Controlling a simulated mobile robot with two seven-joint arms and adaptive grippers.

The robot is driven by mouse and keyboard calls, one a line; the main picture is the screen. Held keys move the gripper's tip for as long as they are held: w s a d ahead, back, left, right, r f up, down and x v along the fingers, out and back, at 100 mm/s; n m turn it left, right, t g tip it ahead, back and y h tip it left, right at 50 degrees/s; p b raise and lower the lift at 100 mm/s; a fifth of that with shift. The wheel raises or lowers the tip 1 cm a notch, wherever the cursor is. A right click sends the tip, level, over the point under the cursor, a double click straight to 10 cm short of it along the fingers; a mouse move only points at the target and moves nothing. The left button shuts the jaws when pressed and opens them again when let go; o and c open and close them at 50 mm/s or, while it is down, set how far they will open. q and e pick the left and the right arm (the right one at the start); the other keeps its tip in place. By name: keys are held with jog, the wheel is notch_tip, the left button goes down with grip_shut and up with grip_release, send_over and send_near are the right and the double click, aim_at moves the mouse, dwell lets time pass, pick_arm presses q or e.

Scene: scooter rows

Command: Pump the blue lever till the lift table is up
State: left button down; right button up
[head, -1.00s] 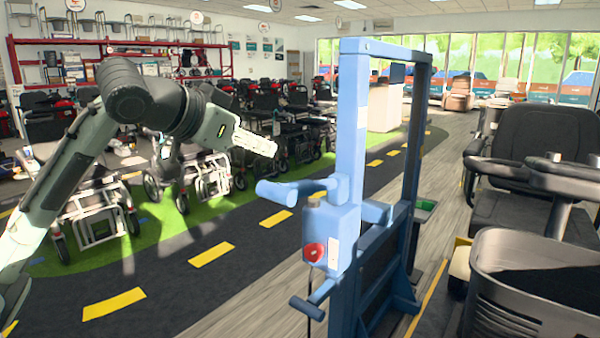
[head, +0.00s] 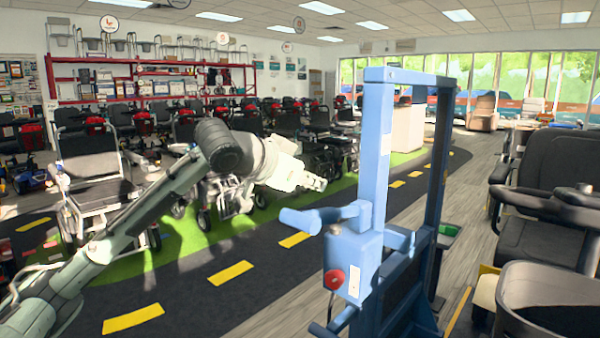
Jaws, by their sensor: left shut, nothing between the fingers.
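The blue lift table frame (head: 378,150) stands upright right of centre in the head view. A blue lever (head: 312,219) with a thick rounded grip juts out to the left from its post. Below it is a blue box (head: 356,255) with a red knob (head: 334,280). A second, smaller blue bar (head: 325,331) shows at the bottom edge. My left gripper (head: 322,184) is shut and empty, above the lever's grip and apart from it in the picture. The table's platform is not clearly visible. My right gripper is not in view.
A scooter with a black seat (head: 560,190) and a dark basket (head: 550,300) stands close on the right. Wheelchairs (head: 95,185) line the left side. The dark track with yellow dashes (head: 231,273) between is clear.

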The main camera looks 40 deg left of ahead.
aim_at(311, 212)
pick_arm(q)
jog(key=f, duration=0.2)
jog(key=f+b, duration=0.1)
jog(key=shift+w+a+f, duration=0.1)
jog(key=shift+w+a, duration=0.05)
jog(key=shift+a, duration=0.1)
jog(key=shift+a+f, duration=0.15)
jog(key=shift+f, duration=0.4)
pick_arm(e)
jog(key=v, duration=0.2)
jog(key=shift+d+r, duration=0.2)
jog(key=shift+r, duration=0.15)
pick_arm(q)
jog(key=shift+f, duration=0.1)
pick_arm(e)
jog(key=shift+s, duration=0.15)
